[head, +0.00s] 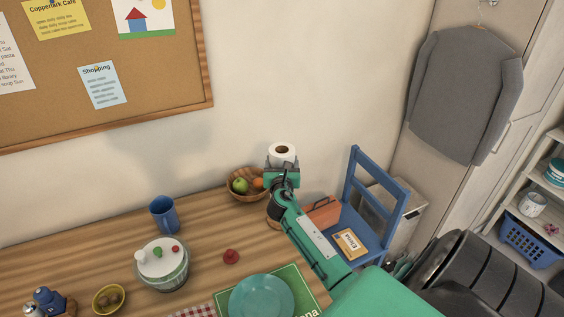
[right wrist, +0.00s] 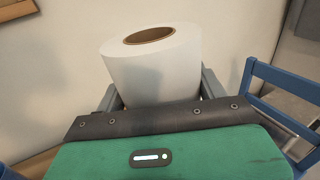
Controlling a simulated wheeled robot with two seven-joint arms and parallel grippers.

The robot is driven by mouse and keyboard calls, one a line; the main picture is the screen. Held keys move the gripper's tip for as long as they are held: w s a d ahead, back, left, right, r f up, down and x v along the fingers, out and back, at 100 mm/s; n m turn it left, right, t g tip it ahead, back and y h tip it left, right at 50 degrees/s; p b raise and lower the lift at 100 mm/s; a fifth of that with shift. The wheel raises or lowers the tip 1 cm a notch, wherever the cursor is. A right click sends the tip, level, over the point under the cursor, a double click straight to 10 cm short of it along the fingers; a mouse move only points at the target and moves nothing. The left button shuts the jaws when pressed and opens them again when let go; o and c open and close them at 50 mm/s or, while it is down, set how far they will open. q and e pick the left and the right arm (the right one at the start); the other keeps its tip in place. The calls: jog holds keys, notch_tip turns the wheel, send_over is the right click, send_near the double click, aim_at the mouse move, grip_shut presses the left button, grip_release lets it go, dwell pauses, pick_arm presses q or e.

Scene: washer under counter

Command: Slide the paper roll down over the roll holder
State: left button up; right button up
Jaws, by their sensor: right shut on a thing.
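The white paper roll (head: 282,151) with its brown cardboard core is held up by my right gripper (head: 282,165), above the table's back right corner. In the right wrist view the paper roll (right wrist: 152,72) sits between the two grey fingers of my right gripper (right wrist: 160,92). Its open top faces the camera and it looks roughly upright. I cannot clearly make out the roll holder. A small brown edge (head: 272,224) shows beside my right wrist, mostly hidden by it, and I cannot tell what it is. My left gripper is not in view.
A fruit bowl (head: 240,196) stands just left of my right gripper. A blue chair (head: 376,232) stands to the right. The wall is close behind.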

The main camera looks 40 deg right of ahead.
notch_tip(320, 180, down, 10)
jog(key=b, duration=0.7)
jog(key=shift+f+b, duration=0.15)
jog(key=shift+b, duration=0.15)
jog(key=o, duration=1.4)
jog(key=shift+s, duration=0.1)
jog(key=b+v, duration=0.1)
jog(key=v, duration=1.2)
jog(key=shift+s+a, duration=0.25)
jog(key=shift+a, duration=0.05)
